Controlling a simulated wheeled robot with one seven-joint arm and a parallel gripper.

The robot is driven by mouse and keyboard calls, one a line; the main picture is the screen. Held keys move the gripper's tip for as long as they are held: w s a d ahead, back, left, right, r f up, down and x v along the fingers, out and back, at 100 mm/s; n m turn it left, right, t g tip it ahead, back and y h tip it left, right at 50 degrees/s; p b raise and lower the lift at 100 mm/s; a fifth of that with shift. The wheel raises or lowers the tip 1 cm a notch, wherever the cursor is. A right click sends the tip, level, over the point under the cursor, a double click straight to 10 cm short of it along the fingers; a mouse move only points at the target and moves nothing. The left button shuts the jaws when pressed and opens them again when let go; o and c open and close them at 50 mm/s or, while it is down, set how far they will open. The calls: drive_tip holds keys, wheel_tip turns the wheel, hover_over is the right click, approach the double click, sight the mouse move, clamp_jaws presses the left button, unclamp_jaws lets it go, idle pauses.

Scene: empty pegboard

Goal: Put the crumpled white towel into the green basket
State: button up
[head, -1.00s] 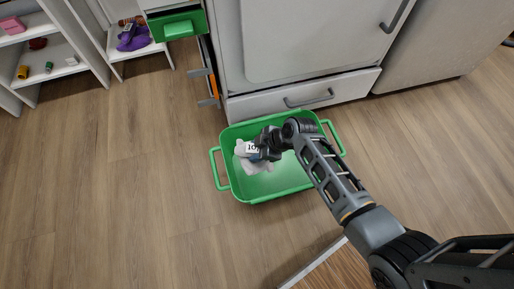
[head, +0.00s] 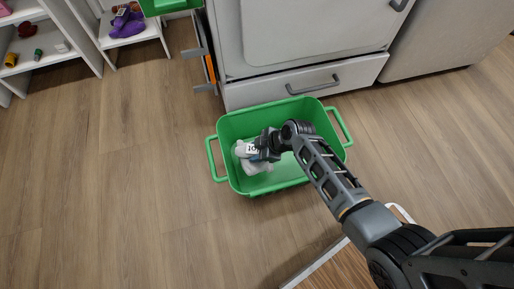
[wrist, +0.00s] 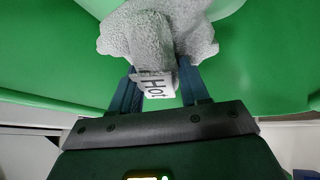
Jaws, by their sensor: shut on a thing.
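The crumpled white towel (head: 252,158) is in the grip of my gripper (head: 262,152), over the left part of the green basket (head: 297,176). In the wrist view the towel (wrist: 158,35) bunches up between the two fingers of my gripper (wrist: 155,88), with a label with black letters on it. The green basket (wrist: 50,60) fills the background behind the towel there. The gripper is shut on the towel. I cannot tell whether the towel touches the basket floor.
A white cabinet with a drawer (head: 310,88) stands just behind the basket. White shelves (head: 75,35) with small items are at the upper left. A wooden surface edge (head: 335,268) is at the bottom. The floor (head: 110,190) at left is clear.

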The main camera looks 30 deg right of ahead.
drive_tip(key=shift+f, duration=2.25)
drive_tip(key=o, duration=1.3)
drive_tip(key=shift+o, duration=0.2)
drive_tip(key=shift+p+v, duration=1.95)
drive_tip(key=shift+v, duration=1.9)
